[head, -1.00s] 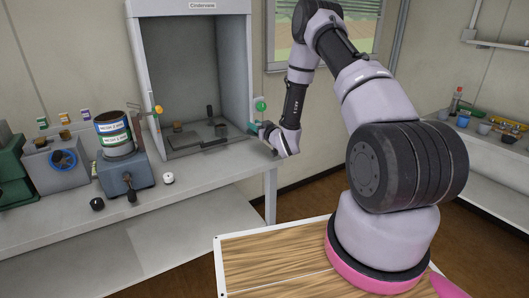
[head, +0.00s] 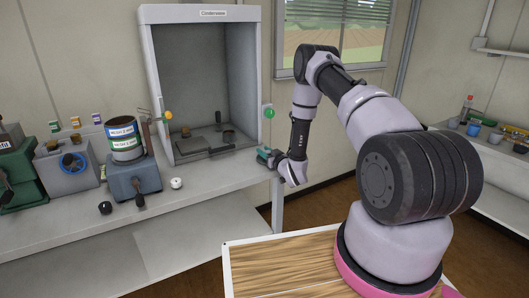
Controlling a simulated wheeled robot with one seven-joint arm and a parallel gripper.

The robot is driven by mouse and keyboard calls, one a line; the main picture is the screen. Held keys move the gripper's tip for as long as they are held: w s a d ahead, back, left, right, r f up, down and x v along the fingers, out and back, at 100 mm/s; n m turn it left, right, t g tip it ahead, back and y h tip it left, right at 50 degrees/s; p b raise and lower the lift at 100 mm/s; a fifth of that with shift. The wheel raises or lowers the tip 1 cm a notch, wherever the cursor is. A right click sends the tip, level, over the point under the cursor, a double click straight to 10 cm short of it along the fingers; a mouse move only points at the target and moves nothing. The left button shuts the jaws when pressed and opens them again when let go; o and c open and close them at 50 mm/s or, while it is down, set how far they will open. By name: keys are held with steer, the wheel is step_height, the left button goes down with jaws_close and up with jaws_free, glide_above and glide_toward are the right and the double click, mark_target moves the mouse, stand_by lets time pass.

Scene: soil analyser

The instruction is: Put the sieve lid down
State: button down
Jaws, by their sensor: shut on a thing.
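My gripper (head: 267,155) hangs at the right end of the grey bench, just right of the fume cabinet, low over the bench top. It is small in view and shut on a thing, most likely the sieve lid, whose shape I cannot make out. The sieve stack (head: 125,140), with blue and green labelled bands, stands on the blue-grey shaker (head: 134,180) to the left. Its top is open and shows brown inside.
The open-fronted cabinet (head: 248,70) holds a dark plate and small items. A white knob-like piece (head: 176,183) and a black one (head: 105,208) lie on the bench (head: 200,192). The bench front is mostly clear. A wooden-topped table (head: 275,265) is in front.

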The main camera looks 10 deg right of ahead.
steer(key=c, duration=0.6)
jaws_free()
steer(key=shift+f, duration=0.15)
steer(key=shift+o, duration=0.2)
